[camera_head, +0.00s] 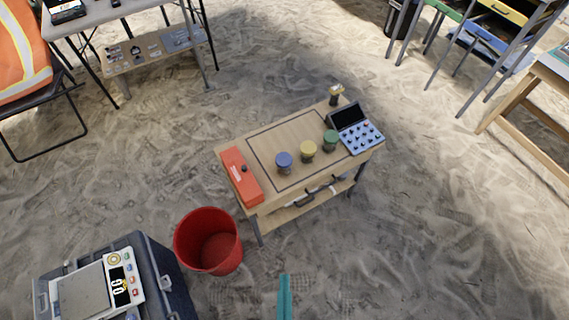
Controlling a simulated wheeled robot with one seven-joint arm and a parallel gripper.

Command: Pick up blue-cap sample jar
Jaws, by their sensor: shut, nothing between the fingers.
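The blue-cap sample jar (284,162) stands upright on the small wooden table (232,147), inside a dark outlined rectangle. It is the leftmost of three jars in a row. A yellow-cap jar (308,151) and a green-cap jar (330,140) stand to its right. My gripper (285,279) shows as a narrow teal pair of fingers at the bottom edge. It is shut and empty, well below the table in the picture and apart from the jars.
A red box (241,176) lies on the table's left end; a keypad device (361,138) is at the right end. A red bucket (208,241) stands on the sand at front left, near a dark case with a scale (98,287).

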